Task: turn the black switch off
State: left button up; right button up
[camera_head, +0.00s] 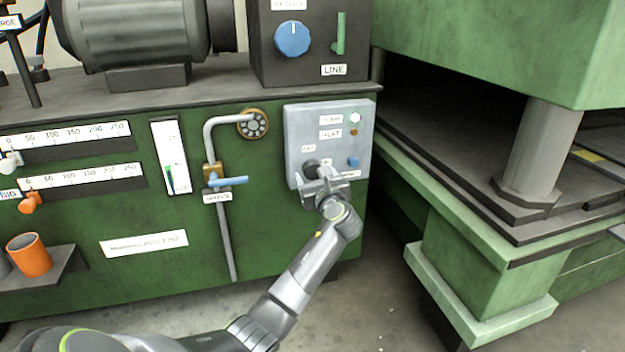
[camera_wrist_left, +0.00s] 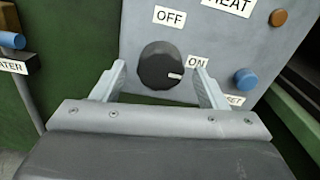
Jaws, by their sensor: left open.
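The black switch (camera_wrist_left: 161,66) is a round knob on a grey control panel (camera_head: 330,118). In the left wrist view its white mark points right, toward the ON label (camera_wrist_left: 197,62); the OFF label (camera_wrist_left: 170,17) is above it. In the head view the black switch (camera_head: 311,167) is partly hidden by my gripper. My left gripper (camera_wrist_left: 161,78) is open, with one finger on each side of the knob; I cannot tell whether they touch it. It also shows in the head view (camera_head: 325,181) in front of the panel. My right gripper is not in view.
A blue button (camera_wrist_left: 245,80) and an orange lamp (camera_wrist_left: 279,17) sit right of the knob. A pipe with a blue-handled valve (camera_head: 229,181) is left of the panel. A green press (camera_head: 480,250) stands at right, with a floor gap between.

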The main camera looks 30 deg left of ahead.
pick_arm(q)
jog(key=shift+b+x, duration=0.4)
jog(key=shift+x, duration=1)
jog(key=shift+c, duration=0.4)
jog(key=c, duration=0.9)
